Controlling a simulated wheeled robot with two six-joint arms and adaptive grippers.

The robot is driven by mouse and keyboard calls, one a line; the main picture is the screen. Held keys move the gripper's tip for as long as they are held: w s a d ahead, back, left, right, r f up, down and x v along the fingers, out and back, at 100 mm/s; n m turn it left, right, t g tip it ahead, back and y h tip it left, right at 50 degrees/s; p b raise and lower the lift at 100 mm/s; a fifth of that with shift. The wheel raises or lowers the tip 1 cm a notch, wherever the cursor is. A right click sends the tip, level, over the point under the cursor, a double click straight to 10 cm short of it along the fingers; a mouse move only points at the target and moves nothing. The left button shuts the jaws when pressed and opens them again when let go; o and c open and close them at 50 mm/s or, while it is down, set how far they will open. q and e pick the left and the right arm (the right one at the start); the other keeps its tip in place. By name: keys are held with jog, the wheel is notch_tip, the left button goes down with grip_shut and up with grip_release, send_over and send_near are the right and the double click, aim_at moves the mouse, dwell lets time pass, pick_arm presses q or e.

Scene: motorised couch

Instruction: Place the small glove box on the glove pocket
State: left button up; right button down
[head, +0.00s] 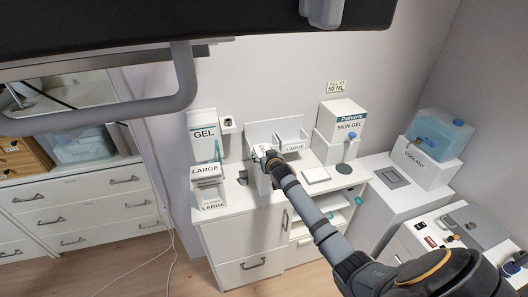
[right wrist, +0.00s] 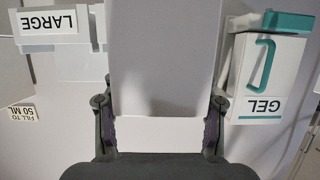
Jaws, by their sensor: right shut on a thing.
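My right gripper (head: 268,158) is at the white wall-side board (head: 260,130) above the counter. In the right wrist view it is shut on a plain pale box (right wrist: 160,55), which stands between its two fingers; I take this as the small glove box. No label shows on its visible face. A white pocket marked LARGE (head: 293,147) is on the right part of the board, and it also shows in the right wrist view (right wrist: 55,24). The pocket beside it is hidden behind my gripper and the held box. My left gripper is not in view.
A box marked LARGE (head: 206,171) sits on a holder (head: 214,204) at the counter's left. The GEL dispenser (head: 204,134) stands behind it. The skin gel box (head: 343,118) and blue coolant tank (head: 440,134) are to the right. A dark couch part (head: 150,22) hangs overhead.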

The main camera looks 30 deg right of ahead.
jog(key=shift+f, duration=0.2)
jog(key=shift+c, duration=2.1)
grip_release()
jog(key=shift+r, duration=0.1)
jog(key=b+v, duration=0.2)
jog(key=v, duration=1)
jog(key=shift+b, duration=0.3)
jog(key=shift+r, duration=0.1)
